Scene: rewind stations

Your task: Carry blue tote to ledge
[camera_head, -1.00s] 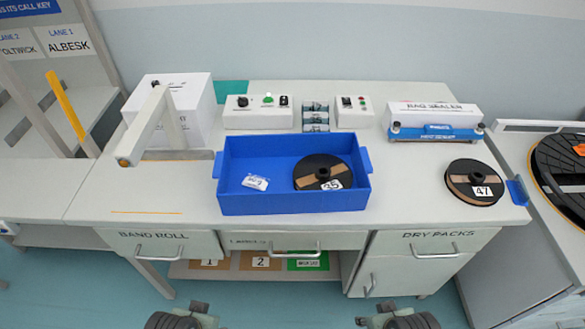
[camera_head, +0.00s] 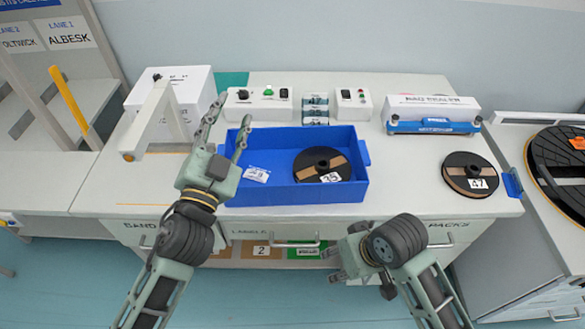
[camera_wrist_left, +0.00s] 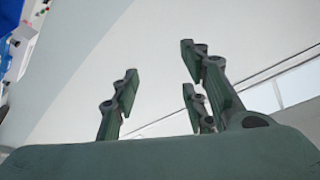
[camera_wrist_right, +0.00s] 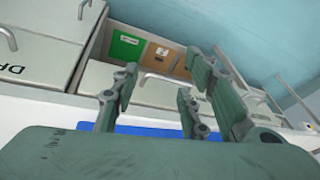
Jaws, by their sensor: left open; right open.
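The blue tote (camera_head: 275,198) sits upright on the white counter. Inside it are a dark reel (camera_head: 318,162) labelled 35 and a small white packet (camera_head: 256,175). My left gripper (camera_head: 226,135) is open and empty above the tote's left end, hiding its left handle. The tote's right handle (camera_head: 365,153) is in plain view. My right gripper (camera_head: 335,263) is open and empty in front of the counter's front edge, below the tote. A strip of blue, likely the tote, shows in the right wrist view (camera_wrist_right: 150,130). I cannot tell which surface is the ledge.
A reel (camera_head: 469,176) labelled 47 lies right of the tote. The bag sealer (camera_head: 432,115), control boxes (camera_head: 258,100) and a white box (camera_head: 180,92) stand behind. A white-armed stand (camera_head: 150,125) is at left. Drawers (camera_head: 448,232) line the counter front.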

